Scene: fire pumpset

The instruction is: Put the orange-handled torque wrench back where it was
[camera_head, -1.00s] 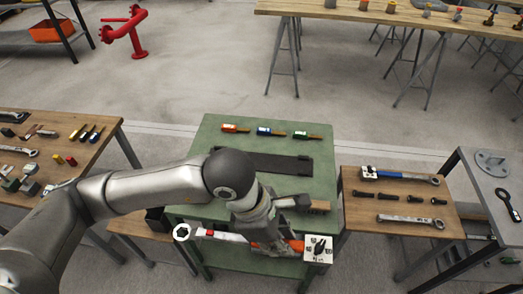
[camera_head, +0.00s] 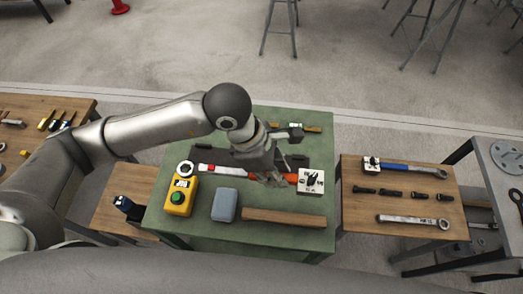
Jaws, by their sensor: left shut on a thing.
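The torque wrench (camera_head: 206,168) lies across the middle of the green table in the picture, its ring head at the left and red-and-white shaft running right to an orange handle (camera_head: 292,178). A white tag (camera_head: 311,181) with a black mark shows at the handle end. My left gripper (camera_head: 274,179) is shut on the wrench near its handle, and its fingers partly hide it. I cannot tell whether the wrench touches the table. A dark mat (camera_head: 240,158) lies just beyond it, partly hidden by my arm. My right gripper is not in view.
On the green table (camera_head: 325,243), a yellow box with a green button (camera_head: 180,196), a grey-blue box (camera_head: 224,205) and a wooden bar (camera_head: 285,217) stand nearer than the wrench. A blue-handled wrench (camera_head: 405,167) and a steel wrench (camera_head: 413,221) lie on the right table.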

